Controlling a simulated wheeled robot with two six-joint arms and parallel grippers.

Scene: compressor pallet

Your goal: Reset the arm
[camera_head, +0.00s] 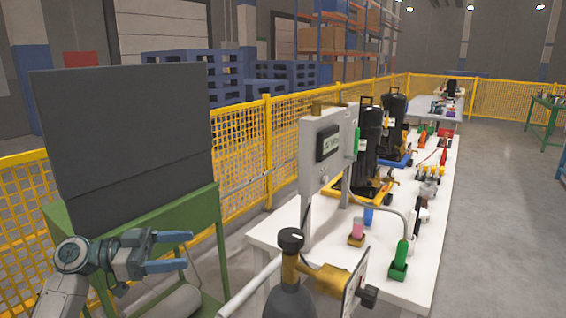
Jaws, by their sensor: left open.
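My left gripper (172,252) is at the lower left, with its arm coming in from the left edge. Its two blue-grey fingers are spread apart and point right, with nothing between them. It is in front of the green stand (206,214) that carries a large dark panel (125,135). My right gripper is not in view.
A long white table (425,230) runs away on the right, bearing a grey control box (326,148), black compressor-like units and small coloured parts. A dark cylinder with a brass valve (290,268) stands close in front. A yellow mesh fence (240,140) runs behind. Open floor lies right.

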